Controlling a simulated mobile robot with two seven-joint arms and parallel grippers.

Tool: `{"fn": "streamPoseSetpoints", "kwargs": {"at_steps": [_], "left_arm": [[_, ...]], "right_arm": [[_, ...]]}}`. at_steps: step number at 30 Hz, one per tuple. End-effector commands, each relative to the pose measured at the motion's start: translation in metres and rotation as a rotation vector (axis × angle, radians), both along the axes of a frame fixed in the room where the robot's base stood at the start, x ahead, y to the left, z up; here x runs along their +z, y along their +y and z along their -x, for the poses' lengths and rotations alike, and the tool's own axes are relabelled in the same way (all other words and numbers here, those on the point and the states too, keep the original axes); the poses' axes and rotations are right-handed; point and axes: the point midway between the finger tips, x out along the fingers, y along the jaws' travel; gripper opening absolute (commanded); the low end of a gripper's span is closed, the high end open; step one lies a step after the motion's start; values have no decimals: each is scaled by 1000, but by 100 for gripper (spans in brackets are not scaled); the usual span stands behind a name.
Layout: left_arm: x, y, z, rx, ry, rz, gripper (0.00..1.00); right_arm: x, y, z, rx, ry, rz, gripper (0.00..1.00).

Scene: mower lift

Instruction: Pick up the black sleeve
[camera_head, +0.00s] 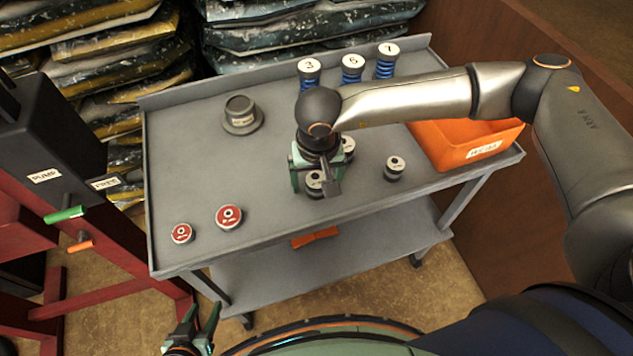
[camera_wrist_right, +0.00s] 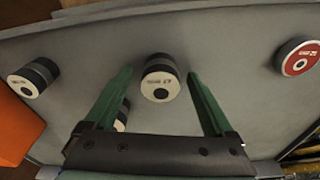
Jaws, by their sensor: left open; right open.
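Several short dark cylinders with pale, marked tops stand on the grey cart; the frames do not show which is the black sleeve. One cylinder (camera_head: 315,182) stands under my right gripper (camera_head: 316,188). In the right wrist view this cylinder (camera_wrist_right: 160,80) shows between the open fingers (camera_wrist_right: 158,75), ahead of the tips and apparently untouched. A second cylinder (camera_head: 347,148) stands just behind, partly hidden by the gripper. A third (camera_head: 395,168) stands alone to the right. My left gripper (camera_head: 203,322) is open and empty, low in front of the cart.
Two red-topped discs (camera_head: 229,216) lie at the cart's front left. A grey flanged part (camera_head: 240,115) stands behind them. Blue springs with numbered tops (camera_head: 352,68) line the back. An orange bin (camera_head: 465,145) sits at the right. A red frame (camera_head: 95,245) with levers stands left.

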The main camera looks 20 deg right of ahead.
Motion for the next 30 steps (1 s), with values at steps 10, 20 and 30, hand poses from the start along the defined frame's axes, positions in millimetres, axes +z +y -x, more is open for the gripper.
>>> {"fn": "streamPoseSetpoints", "kwargs": {"at_steps": [10, 20, 30], "left_arm": [[0, 0, 0, 0, -1, 0, 50], [0, 0, 0, 0, -1, 0, 50], [0, 0, 0, 0, -1, 0, 50]], "right_arm": [[1, 0, 0, 0, 0, 0, 53], [1, 0, 0, -1, 0, 0, 16], [1, 0, 0, -1, 0, 0, 0]]}}
